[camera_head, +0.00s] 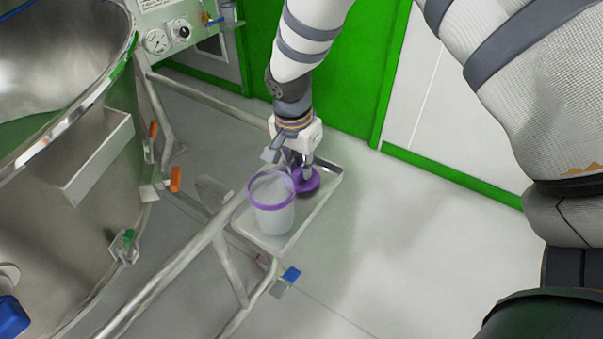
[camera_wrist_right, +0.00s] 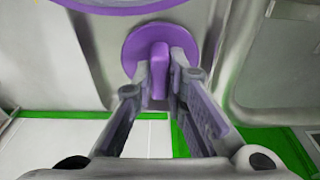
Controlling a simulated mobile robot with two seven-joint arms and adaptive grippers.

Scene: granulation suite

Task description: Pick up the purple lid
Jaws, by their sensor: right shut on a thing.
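The purple lid (camera_head: 309,182) is a round disc on the metal tray (camera_head: 278,245), partly hidden behind my right gripper (camera_head: 298,172) in the head view. In the right wrist view the lid (camera_wrist_right: 184,42) shows with its upright purple handle (camera_wrist_right: 159,68) between the fingertips of my right gripper (camera_wrist_right: 160,80). The fingers are shut on that handle. Whether the lid touches the tray or is slightly raised, I cannot tell. My left gripper is not in view.
A translucent container (camera_head: 273,215) with a purple rim stands on the tray right beside the lid. A large steel vessel (camera_head: 60,200) and metal frame rails (camera_head: 180,265) are at left. A green and white wall (camera_head: 335,90) is behind. Open floor (camera_head: 410,240) lies to the right.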

